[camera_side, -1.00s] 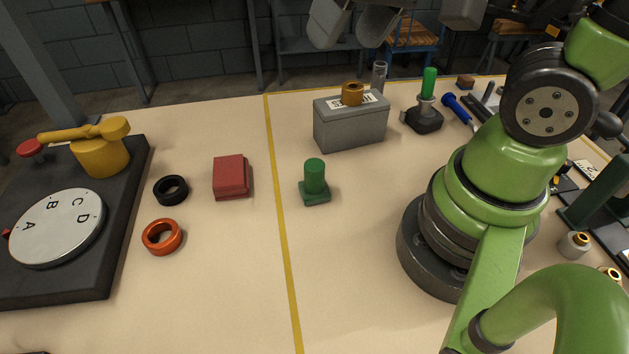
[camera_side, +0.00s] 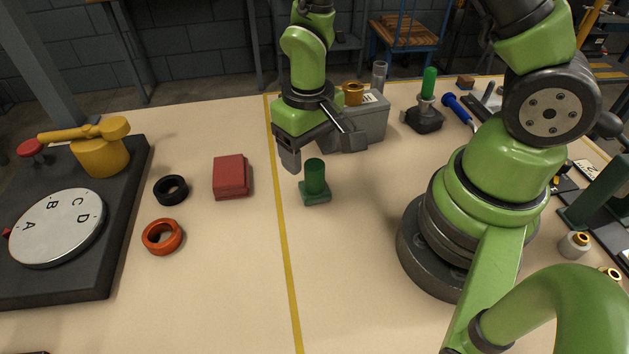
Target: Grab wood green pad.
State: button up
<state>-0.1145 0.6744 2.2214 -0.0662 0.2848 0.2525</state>
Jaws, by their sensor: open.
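The green pad (camera_side: 314,196) is a small dark green block with a square base and an upright round knob (camera_side: 315,176). It stands on the table just right of the yellow line. My gripper (camera_side: 322,152) hangs above and behind it, pointing down, with its two fingers spread apart and nothing between them. One finger is left of the knob's top and the other is behind and to its right. I cannot tell the exact height of the fingers above the pad.
A grey box (camera_side: 372,126) with a brass ring (camera_side: 353,93) on it stands behind my gripper. A red block (camera_side: 231,176), black ring (camera_side: 171,189) and orange ring (camera_side: 162,237) lie to the left. A green-handled tool (camera_side: 428,84) stands back right. The front table area is clear.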

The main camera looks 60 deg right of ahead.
aim_at(314, 164)
jog(key=shift+s+d+f, duration=0.1)
jog(key=shift+s+f, duration=0.05)
jog(key=shift+f, duration=1.25)
jog(key=shift+s+d+f, duration=0.1)
jog(key=shift+s+f, duration=0.05)
jog(key=shift+f, duration=1.2)
jog(key=c, duration=1)
